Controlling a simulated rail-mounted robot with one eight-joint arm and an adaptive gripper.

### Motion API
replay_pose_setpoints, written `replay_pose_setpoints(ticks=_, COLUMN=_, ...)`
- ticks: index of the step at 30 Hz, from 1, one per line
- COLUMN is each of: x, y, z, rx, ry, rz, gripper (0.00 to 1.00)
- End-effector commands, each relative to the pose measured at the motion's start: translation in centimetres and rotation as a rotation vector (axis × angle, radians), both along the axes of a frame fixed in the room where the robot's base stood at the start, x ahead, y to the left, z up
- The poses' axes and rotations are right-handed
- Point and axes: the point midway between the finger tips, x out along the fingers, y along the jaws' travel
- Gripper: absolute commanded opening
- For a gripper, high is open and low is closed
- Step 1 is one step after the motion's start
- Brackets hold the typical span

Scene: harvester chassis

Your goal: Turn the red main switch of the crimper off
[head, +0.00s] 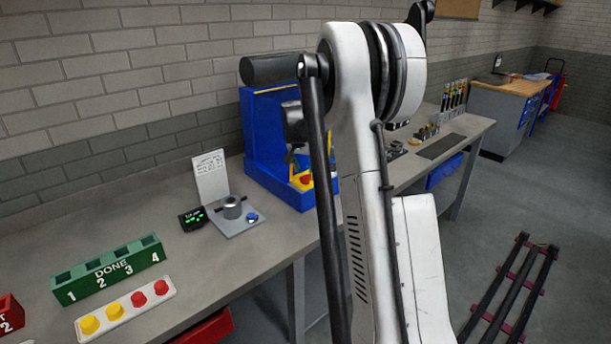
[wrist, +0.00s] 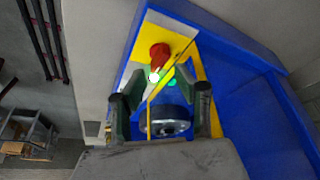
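The crimper (head: 262,120) is a blue machine on the bench in the head view, partly hidden behind my arm. Its red main switch (head: 306,179) sits on a yellow plate low at its front. In the wrist view the red switch (wrist: 159,54) stands on the yellow and pale panel, beyond my fingertips. My gripper (wrist: 161,95) is open, with its two dark fingers apart and nothing seen held between them. A green glow (wrist: 172,82) and a small white spot show just below the switch. A round dark metal part (wrist: 168,121) lies between the fingers in the picture. The switch's exact turn position cannot be told.
Left of the crimper stand a grey fixture with a blue button (head: 251,217), a small black display (head: 192,218) and a white card (head: 211,176).

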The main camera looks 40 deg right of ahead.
Motion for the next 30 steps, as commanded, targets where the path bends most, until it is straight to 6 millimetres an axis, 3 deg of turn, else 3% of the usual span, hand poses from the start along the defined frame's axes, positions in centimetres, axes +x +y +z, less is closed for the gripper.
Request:
replay_pose_setpoints(ticks=9, x=1.0, y=-1.4, z=-4.0, rx=0.0, ry=0.0, rz=0.0, gripper=0.3)
replay_pose_setpoints(ticks=22, x=1.2, y=-1.6, z=-4.8, rx=0.0, ry=0.0, rz=0.001, gripper=0.3)
replay_pose_setpoints(ticks=30, x=1.2, y=-1.5, z=-4.8, rx=0.001, ry=0.0, rz=0.002, gripper=0.0)
